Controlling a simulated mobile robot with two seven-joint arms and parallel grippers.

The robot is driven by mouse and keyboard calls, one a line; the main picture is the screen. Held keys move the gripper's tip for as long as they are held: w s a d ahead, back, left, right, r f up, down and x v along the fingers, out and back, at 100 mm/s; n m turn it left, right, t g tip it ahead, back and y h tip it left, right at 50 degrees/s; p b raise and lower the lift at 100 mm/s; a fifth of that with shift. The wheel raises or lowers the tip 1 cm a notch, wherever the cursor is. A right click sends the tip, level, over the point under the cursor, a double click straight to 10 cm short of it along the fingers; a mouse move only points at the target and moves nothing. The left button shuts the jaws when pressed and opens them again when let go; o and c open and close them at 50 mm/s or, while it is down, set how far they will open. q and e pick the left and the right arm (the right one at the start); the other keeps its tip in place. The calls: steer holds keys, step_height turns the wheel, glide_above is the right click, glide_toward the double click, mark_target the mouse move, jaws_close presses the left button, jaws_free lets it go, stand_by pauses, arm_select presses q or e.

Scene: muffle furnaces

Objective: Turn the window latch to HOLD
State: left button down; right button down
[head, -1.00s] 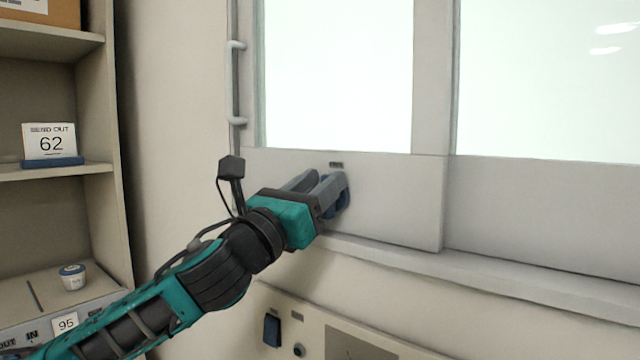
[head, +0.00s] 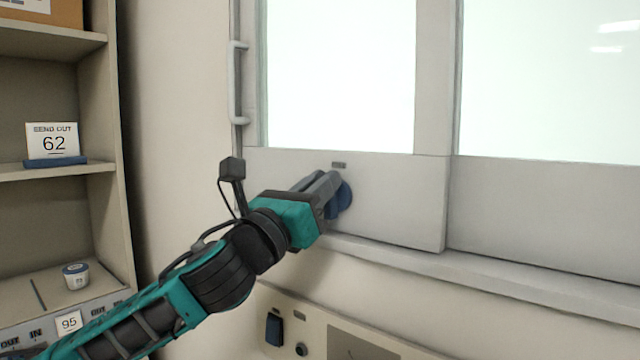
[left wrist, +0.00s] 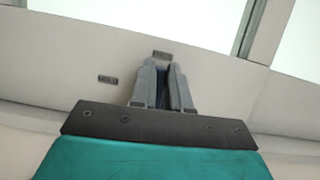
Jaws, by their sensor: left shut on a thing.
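The window latch (head: 345,194) is a blue knob on the pale lower rail of the window (head: 400,195). My left gripper (head: 332,190) reaches it from the left and is shut on it, hiding much of the knob. In the left wrist view a strip of the blue latch (left wrist: 161,88) shows between the two grey fingers (left wrist: 163,82). Small dark label plates sit above the fingers (left wrist: 162,55) and to their left (left wrist: 108,79); their lettering is too small to read. My right gripper is not in view.
A vertical handle (head: 236,85) runs beside the window frame. A panel with a blue switch (head: 273,329) lies below the sill (head: 480,272).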

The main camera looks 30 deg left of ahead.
arm_select(q)
steer(key=n+y+p, duration=0.1)
steer(key=n, duration=0.1)
steer(key=n+y+p, duration=0.1)
steer(key=n, duration=0.2)
steer(key=a+n+y+p, duration=0.1)
steer(key=n, duration=0.2)
steer(key=shift+g+y+p, duration=0.4)
steer(key=shift+w+a+f+n+g+y+p, duration=0.15)
steer(key=shift+f+n+g+y+p, duration=0.55)
steer(key=shift+n, duration=1.55)
steer(key=shift+s+a+r+n+g+y+p, duration=0.25)
steer(key=shift+n+g+p, duration=0.5)
steer(key=shift+n+p, duration=1.15)
steer(key=shift+w+a+f+n+g+y+p, duration=0.15)
steer(key=shift+f+n+g+y+p, duration=0.5)
steer(key=shift+n, duration=2)
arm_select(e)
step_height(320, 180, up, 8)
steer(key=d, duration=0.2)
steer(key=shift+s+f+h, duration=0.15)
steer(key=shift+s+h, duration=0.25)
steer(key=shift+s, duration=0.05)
arm_select(q)
steer(key=shift+d, duration=0.1)
